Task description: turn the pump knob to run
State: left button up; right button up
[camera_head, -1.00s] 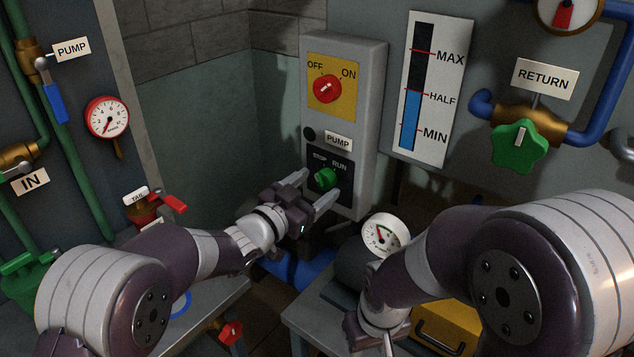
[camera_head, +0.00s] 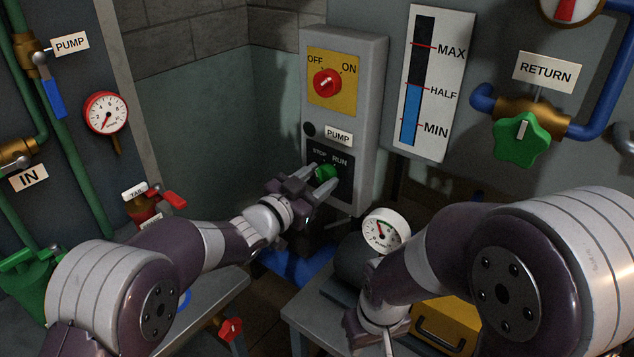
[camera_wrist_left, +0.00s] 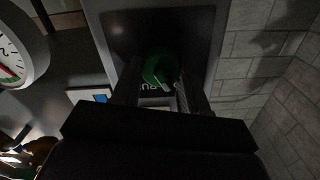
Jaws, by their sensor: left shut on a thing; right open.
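The green pump knob (camera_head: 326,173) sits on a dark plate (camera_head: 343,188) marked STOP and RUN, low on the grey control box. My left gripper (camera_head: 321,180) is shut on it, one finger on either side. In the left wrist view the green knob (camera_wrist_left: 157,68) sits between the fingers (camera_wrist_left: 158,85). A white mark on the knob shows there, but which label it points to I cannot tell. My right gripper (camera_head: 378,333) is low in the head view, open and away from the box, its fingertips mostly out of sight.
A red OFF/ON knob (camera_head: 327,83) sits above the pump knob. A white gauge (camera_head: 386,229) stands below and right of the box. A level scale (camera_head: 430,85) and the green RETURN valve (camera_head: 521,137) are to the right. A red-handled tap (camera_head: 150,203) is at left.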

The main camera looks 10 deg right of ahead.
pick_arm(q)
jog(key=m+b, duration=0.7)
jog(key=b, duration=0.1)
jog(key=shift+f, duration=0.4)
jog(key=m+b, duration=0.2)
jog(key=m, duration=0.1)
jog(key=shift+r, duration=0.1)
jog(key=shift+r+m+b, duration=0.1)
jog(key=shift+m+b, duration=0.5)
jog(key=o, duration=1.1)
jog(key=shift+r, duration=0.1)
jog(key=shift+c, duration=0.2)
jog(key=v, duration=1.2)
jog(key=shift+s+a, duration=0.25)
jog(key=shift+s, duration=0.05)
